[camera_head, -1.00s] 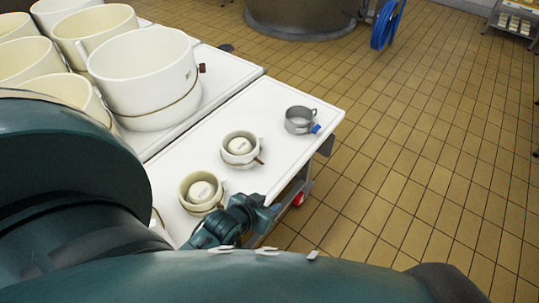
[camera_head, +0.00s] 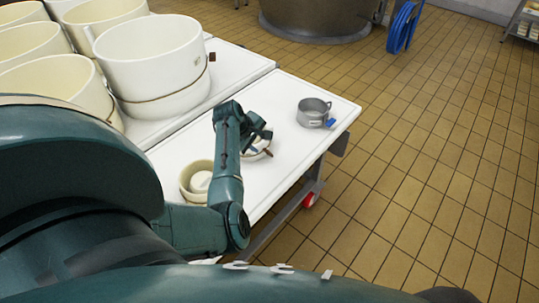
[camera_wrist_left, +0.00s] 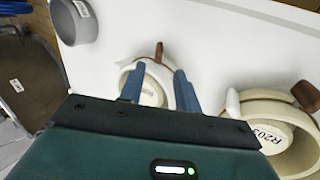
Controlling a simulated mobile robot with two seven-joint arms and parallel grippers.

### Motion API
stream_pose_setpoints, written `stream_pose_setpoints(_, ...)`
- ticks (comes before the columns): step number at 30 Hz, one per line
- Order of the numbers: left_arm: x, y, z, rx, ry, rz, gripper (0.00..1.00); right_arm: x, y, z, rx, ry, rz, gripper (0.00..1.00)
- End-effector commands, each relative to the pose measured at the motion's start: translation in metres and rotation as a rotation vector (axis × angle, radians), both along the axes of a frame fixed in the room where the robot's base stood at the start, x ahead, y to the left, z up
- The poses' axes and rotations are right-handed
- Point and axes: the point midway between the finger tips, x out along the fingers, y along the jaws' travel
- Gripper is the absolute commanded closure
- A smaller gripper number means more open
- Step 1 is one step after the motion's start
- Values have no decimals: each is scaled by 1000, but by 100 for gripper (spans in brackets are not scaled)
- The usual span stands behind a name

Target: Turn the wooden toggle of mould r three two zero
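A small cream mould (camera_head: 265,142) stands in the middle of the white table top, mostly hidden behind my left gripper (camera_head: 258,144) in the head view. In the left wrist view the same mould (camera_wrist_left: 126,68) lies ahead of my left gripper (camera_wrist_left: 159,72). Its brown wooden toggle (camera_wrist_left: 159,51) stands out on the far side, just beyond and between the spread fingers. The gripper is open; contact cannot be told. The label inside this mould is too small to read. Another cream mould (camera_wrist_left: 262,96), with a label like "R205", has a wooden toggle (camera_wrist_left: 306,96). My right gripper is out of view.
A grey metal cup (camera_head: 313,112) with a blue tag stands near the table's far right corner. Large cream moulds (camera_head: 150,55) crowd the neighbouring white table (camera_head: 228,62). Tiled floor lies open to the right.

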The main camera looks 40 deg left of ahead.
Motion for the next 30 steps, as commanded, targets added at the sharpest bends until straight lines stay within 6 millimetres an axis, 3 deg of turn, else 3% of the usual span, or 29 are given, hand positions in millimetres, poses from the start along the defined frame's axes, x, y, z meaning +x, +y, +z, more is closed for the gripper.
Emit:
stream_pose_setpoints(7, 24, -3, -47, 1, 0, -3, 67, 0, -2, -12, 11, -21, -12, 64)
stream_pose_setpoints(15, 46, -5, -85, 4, -1, -3, 67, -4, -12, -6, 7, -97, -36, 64)
stream_pose_setpoints(21, 54, -6, -97, 4, -1, -3, 67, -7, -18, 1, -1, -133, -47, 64)
stream_pose_setpoints(30, 55, -6, -99, 6, -2, -2, 67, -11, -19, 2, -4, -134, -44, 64)
